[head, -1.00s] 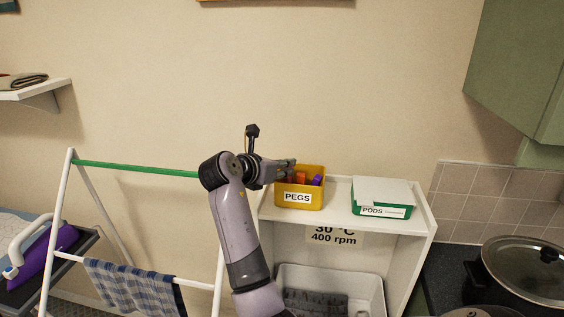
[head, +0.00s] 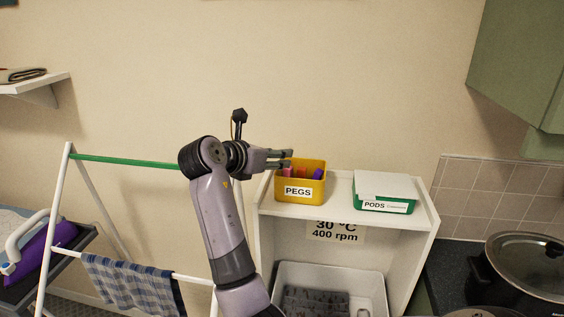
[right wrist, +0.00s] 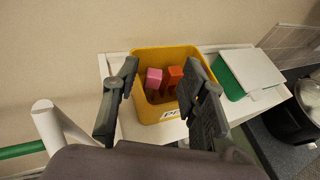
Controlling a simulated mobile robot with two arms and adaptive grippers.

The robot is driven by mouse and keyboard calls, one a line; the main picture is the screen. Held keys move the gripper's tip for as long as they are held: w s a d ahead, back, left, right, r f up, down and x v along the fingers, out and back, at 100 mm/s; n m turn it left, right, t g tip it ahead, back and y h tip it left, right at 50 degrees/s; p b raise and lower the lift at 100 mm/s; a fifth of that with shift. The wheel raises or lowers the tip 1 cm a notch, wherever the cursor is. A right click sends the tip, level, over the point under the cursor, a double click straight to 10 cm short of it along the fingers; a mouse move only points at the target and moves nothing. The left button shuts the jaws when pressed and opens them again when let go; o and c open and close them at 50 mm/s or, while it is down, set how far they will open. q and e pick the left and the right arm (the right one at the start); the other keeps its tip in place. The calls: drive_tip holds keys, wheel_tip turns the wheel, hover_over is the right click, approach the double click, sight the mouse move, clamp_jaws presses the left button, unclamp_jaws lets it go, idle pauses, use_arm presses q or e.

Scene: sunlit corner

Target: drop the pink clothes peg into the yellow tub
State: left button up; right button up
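The yellow tub (head: 319,188) labelled PEGS stands on the white shelf unit, left of the green box. The pink peg (right wrist: 153,79) is inside the tub beside an orange peg (right wrist: 175,75) in the right wrist view; its lower part is hidden. In the head view the pink peg (head: 286,172) shows at the tub's left side. My right gripper (head: 290,158) is at the tub's upper left rim. In the right wrist view its two fingers (right wrist: 162,66) are wide apart with nothing held between them. My left gripper is out of view.
A green box with a white lid (head: 385,190), labelled PODS, stands right of the tub. A white drying rack (head: 62,200) with a green rail and a checked cloth is at left. A lidded pot (head: 525,268) is at lower right. The wall above is clear.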

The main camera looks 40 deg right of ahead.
drive_tip(key=b+v, duration=0.1)
drive_tip(key=v, duration=0.7)
drive_tip(key=shift+s+a+r, duration=0.1)
